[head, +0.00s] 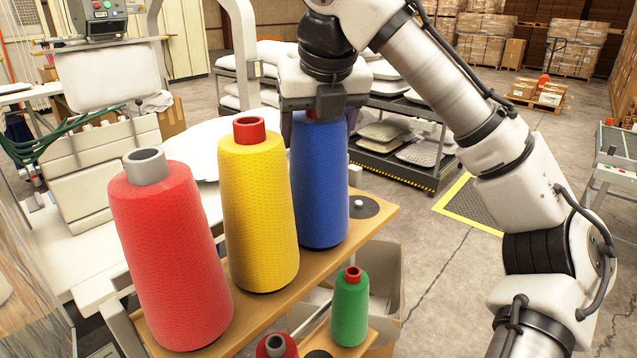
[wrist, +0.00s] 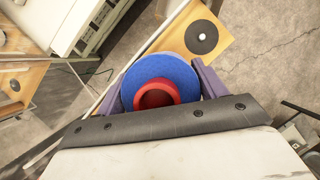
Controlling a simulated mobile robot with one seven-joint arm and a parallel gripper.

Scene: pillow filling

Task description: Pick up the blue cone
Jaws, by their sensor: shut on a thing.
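The blue cone (head: 319,185) is a tall thread cone with a red top. It stands upright at the right end of the wooden shelf (head: 383,218), right of the yellow cone. My gripper (head: 317,113) is above it, pointing down, with its fingers around the cone's top. In the wrist view, the blue cone (wrist: 160,80) with its red core (wrist: 157,93) sits between the two purple fingers of my gripper (wrist: 158,88), and the gripper is shut on it. Whether its base touches the shelf is hard to tell.
The yellow cone (head: 258,210) stands close to the left, then the large red cone (head: 170,255). A small green cone (head: 350,308) stands on a lower board. An empty black disc peg (head: 362,206) is right of the blue cone. A grey rack (head: 400,150) stands behind.

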